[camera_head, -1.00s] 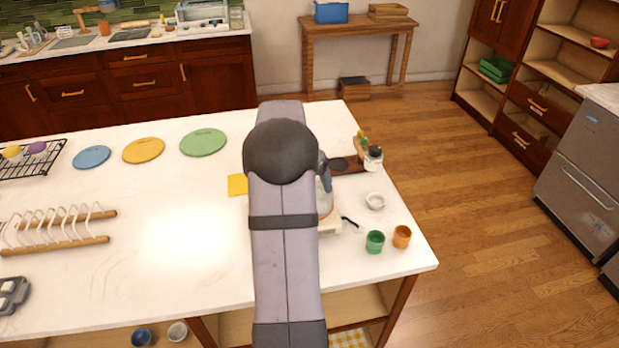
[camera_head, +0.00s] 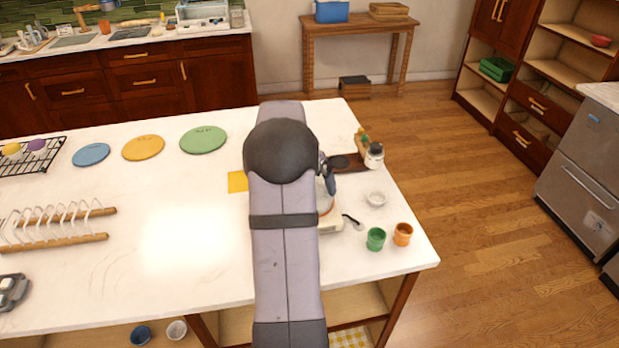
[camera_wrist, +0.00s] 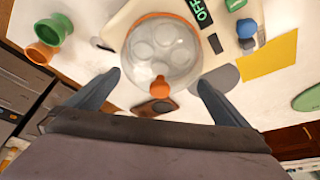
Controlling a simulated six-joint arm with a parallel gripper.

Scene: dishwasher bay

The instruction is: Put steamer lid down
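The steamer is a white base (camera_wrist: 115,22) with an "OFF" display under a clear domed lid (camera_wrist: 165,45) with an orange rim and an orange knob (camera_wrist: 160,86). Round hollows show through the lid, which appears to sit over the base. My gripper (camera_wrist: 160,78) is open, its two fingers wide apart on either side of the knob, with nothing visible held. In the head view my arm hides most of the steamer; part of its white base (camera_head: 330,222) shows at the arm's right.
A brown board (camera_head: 350,168) and a yellow square (camera_head: 237,181) lie nearby. The counter (camera_head: 180,240) left of my arm is largely clear.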

